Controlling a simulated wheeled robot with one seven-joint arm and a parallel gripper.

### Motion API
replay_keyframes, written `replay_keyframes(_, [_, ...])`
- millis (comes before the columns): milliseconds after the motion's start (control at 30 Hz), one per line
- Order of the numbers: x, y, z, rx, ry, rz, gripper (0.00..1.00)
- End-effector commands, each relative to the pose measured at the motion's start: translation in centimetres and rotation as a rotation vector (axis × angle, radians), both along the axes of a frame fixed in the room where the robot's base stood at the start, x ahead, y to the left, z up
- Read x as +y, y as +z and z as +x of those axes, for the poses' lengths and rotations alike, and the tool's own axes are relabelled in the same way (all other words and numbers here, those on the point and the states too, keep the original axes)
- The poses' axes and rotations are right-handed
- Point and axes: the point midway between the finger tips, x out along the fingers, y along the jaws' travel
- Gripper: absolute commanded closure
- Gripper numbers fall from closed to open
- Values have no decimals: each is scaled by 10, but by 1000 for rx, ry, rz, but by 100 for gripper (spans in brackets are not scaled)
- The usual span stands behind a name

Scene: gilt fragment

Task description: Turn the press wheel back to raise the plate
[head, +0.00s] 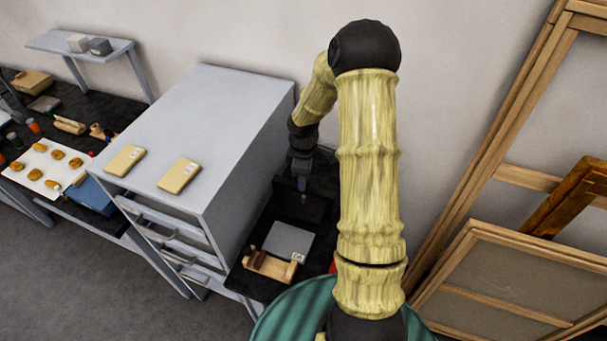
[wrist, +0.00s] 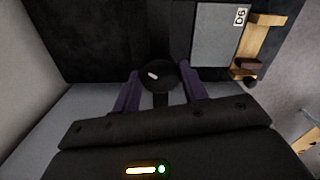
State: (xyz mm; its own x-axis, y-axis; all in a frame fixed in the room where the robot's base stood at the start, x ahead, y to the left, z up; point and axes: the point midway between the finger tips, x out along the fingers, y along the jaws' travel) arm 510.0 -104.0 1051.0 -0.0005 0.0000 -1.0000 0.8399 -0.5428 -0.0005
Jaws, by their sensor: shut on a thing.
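A black round knob with a short white mark, which looks like the press wheel (wrist: 160,73), is between the purple fingers of my gripper (wrist: 160,88) in the wrist view. My gripper is shut on it. In the head view my gripper (head: 302,184) points down over the dark bench, right of the grey cabinet, and the wheel is too dark to make out. A flat grey plate (head: 288,240) with a white label lies in front of it; the grey plate (wrist: 217,36) also shows at upper right in the wrist view. The press's own height is hard to tell.
A wooden holder (head: 269,267) stands at the plate's front edge. The grey drawer cabinet (head: 215,130) rises close on the left, with two tan blocks on top. Wooden frames (head: 520,275) lean on the right. A green striped round surface (head: 285,315) is in the foreground.

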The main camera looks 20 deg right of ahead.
Motion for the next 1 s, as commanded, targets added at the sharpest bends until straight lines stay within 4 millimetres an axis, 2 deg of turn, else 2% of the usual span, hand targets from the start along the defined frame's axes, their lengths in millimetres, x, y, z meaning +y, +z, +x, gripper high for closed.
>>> replay_keyframes(500, [0, 2, 3, -8, 28, 0, 80])
replay_keyframes(533, [0, 2, 3, -8, 28, 0, 51])
replay_keyframes(600, [0, 1, 2, -7, 28, -1, 37])
replay_keyframes(633, [0, 1, 2, -6, 28, 0, 35])
replay_keyframes(1000, [0, 4, 1, -2, 26, 0, 35])
